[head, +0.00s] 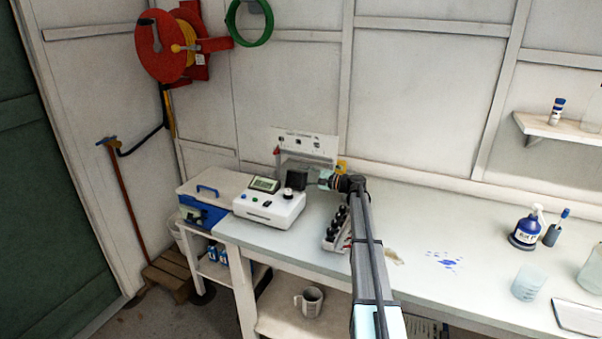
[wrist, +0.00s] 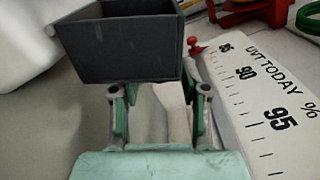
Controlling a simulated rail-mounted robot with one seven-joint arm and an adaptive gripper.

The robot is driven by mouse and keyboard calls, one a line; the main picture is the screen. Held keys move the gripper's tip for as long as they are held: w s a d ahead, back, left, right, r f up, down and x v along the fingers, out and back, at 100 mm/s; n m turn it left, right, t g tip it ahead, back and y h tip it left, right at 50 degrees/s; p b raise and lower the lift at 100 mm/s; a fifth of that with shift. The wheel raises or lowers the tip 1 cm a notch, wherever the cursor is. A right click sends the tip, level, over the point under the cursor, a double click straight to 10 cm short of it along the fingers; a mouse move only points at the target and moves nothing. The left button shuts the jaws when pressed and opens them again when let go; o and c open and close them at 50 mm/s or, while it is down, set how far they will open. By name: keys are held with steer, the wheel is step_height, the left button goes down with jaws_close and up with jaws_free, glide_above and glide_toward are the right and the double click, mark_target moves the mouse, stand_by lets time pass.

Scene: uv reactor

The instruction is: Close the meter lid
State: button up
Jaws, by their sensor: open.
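The white meter (head: 268,212) stands on the bench's left part, with a small display and a dark round part on top. A dark grey, hollow, box-shaped piece (head: 297,180), which looks like the raised lid, shows behind the meter's right side. In the wrist view this piece (wrist: 120,50) is just ahead of the fingertips, its hollow side facing up. My gripper (head: 316,179) is beside it on the right. In the wrist view my gripper (wrist: 160,98) has its fingers apart with nothing between them. Contact with the lid and its hinge cannot be made out.
A white "UVT TODAY %" scale board (wrist: 262,100) is close on the right in the wrist view. A blue-and-white case (head: 212,195) stands left of the meter. A rack of dark-capped vials (head: 337,232) is close to my arm. Bottles and a beaker (head: 528,284) stand far right.

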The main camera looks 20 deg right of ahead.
steer(key=shift+w+a, duration=0.45)
jaws_close()
